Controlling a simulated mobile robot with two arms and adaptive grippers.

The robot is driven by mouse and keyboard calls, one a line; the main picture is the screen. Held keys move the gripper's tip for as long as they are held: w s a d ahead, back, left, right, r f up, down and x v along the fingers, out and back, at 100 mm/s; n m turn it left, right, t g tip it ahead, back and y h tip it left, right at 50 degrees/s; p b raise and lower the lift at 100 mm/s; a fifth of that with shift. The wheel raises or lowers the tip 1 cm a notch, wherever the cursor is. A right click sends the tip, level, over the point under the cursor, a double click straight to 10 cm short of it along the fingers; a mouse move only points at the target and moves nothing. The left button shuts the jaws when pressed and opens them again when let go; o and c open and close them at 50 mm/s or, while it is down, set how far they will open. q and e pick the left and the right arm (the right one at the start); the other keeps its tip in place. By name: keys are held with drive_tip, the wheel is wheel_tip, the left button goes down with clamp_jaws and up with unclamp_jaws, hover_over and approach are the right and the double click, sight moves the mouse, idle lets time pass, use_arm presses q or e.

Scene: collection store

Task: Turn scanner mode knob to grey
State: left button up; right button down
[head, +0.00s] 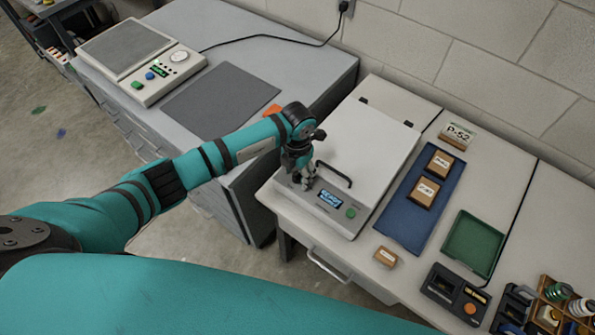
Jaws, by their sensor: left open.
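The scanner (362,150) is a pale flatbed box with a closed lid and a dark handle, standing on the light worktop. Its front panel carries a small lit blue display (330,200) and a green button (350,213). My left gripper (305,184) points down over the left part of that panel, just left of the display. It is open. The mode knob is not visible; the gripper covers that part of the panel. I cannot tell whether the fingers touch anything there. My right gripper is not in view.
Right of the scanner are a blue mat (405,222) with two wooden boxes, a P-52 card (457,135), a green tray (473,245), a small wooden block (386,256) and a dark device (455,293). A grey cabinet on the left holds another device (140,60) and a dark mat (222,98).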

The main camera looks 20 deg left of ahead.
use_arm(q)
drive_tip(key=shift+c, duration=0.4)
clamp_jaws()
drive_tip(key=shift+f+m+b, duration=0.15)
drive_tip(key=shift+m+b, duration=0.75)
drive_tip(key=shift+b, duration=0.2)
drive_tip(key=m+b, duration=1.3)
drive_tip(key=b, duration=0.2)
drive_tip(key=shift+m+b, duration=1.5)
drive_tip(key=shift+m, duration=0.1)
drive_tip(key=shift+r, duration=0.2)
